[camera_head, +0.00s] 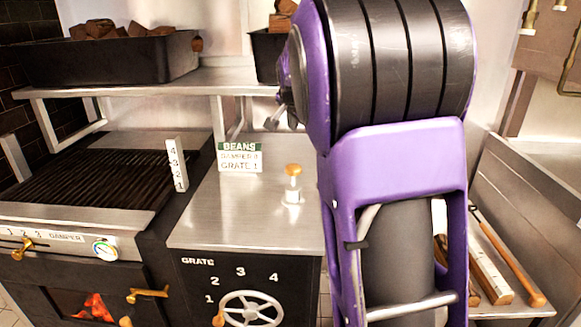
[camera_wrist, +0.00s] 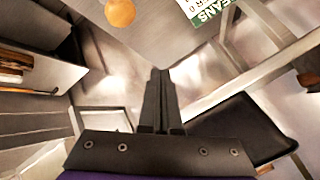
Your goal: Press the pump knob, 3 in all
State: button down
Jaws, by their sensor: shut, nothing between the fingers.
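The pump knob (camera_head: 293,170) is a round orange-yellow knob on a short pale stem. It stands upright on the steel counter (camera_head: 215,215), to the left of my purple arm. In the wrist view the knob (camera_wrist: 120,12) shows at the top edge, left of the fingertips and apart from them. My gripper (camera_wrist: 160,73) is shut and empty, its two dark fingers together. In the head view my arm hides most or all of the gripper. Nothing touches the knob.
A BEANS card (camera_head: 240,157) stands behind the knob. A grill (camera_head: 85,180) with a numbered post is at the left. A grate handwheel (camera_head: 250,310) is on the front below. A shelf (camera_head: 150,85) with a black tray (camera_head: 110,62) runs behind. Long-handled tools (camera_head: 505,255) lie at the right.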

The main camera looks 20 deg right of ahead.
aim_at(293, 168)
notch_tip(293, 168, down, 9)
jog(key=b, duration=0.6)
jog(key=shift+r+b, duration=0.1)
jog(key=shift+b, duration=0.2)
dwell(1.9)
jog(key=shift+f, duration=0.4)
jog(key=shift+f, duration=1.8)
dwell(1.0)
jog(key=shift+r, duration=0.1)
jog(key=shift+r+p, duration=1.5)
jog(key=shift+r, duration=0.55)
jog(key=shift+r, duration=0.1)
